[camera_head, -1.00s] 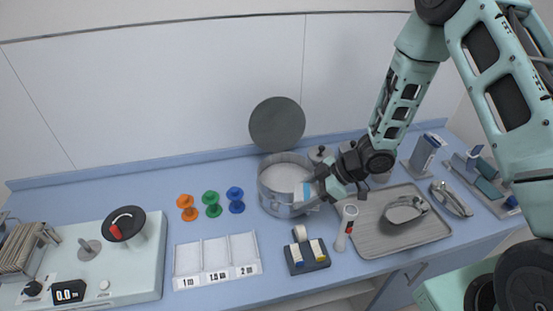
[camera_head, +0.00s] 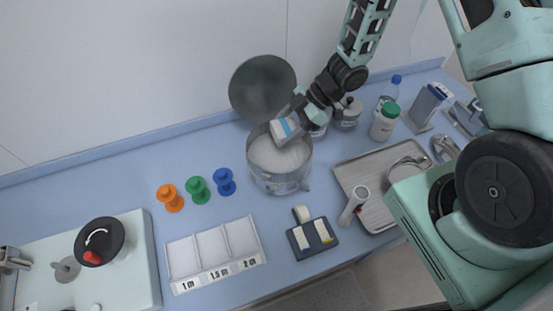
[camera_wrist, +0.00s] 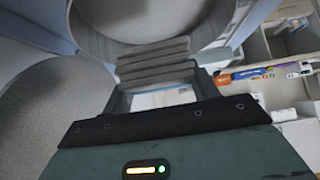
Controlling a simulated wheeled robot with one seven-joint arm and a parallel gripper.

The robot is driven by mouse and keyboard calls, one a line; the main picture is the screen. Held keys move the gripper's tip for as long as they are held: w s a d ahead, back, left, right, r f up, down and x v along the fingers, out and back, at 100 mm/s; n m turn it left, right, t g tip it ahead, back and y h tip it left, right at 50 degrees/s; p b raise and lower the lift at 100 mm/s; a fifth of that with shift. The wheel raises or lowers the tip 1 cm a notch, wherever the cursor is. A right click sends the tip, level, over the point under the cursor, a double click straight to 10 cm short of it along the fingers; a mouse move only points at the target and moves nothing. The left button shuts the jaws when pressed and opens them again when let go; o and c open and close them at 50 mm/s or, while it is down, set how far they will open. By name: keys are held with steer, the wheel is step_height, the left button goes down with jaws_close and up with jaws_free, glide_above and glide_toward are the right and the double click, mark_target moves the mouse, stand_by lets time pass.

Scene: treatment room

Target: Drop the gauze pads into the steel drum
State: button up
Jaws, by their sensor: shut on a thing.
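The steel drum (camera_head: 280,180) stands open on the blue counter, its round lid (camera_head: 262,85) raised behind it. My gripper (camera_head: 296,117) comes in from the upper right and is shut on the gauze pads (camera_head: 279,131), a white pack with a blue band. The pack is tilted over the drum's back rim area; whether it touches the rim cannot be told. The drum's visible inside looks pale grey. In the wrist view, a ridged grey finger pad (camera_wrist: 155,65) shows, and the pack is largely hidden.
Orange, green and blue spools (camera_head: 198,190) and a three-part tray (camera_head: 215,250) lie left of the drum. A dark holder (camera_head: 312,238) and a white-handled tool (camera_head: 354,205) are in front and right. A metal tray (camera_head: 350,175), jars (camera_head: 347,113) and bottles (camera_head: 385,122) crowd the right.

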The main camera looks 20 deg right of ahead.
steer(key=shift+f+b, duration=1.45)
steer(key=shift+f, duration=0.5)
steer(key=o, duration=1)
steer(key=shift+o, duration=0.2)
steer(key=b+v, duration=0.2)
steer(key=v, duration=1.5)
steer(key=shift+d+r+b, duration=0.2)
steer(key=shift+b, duration=0.15)
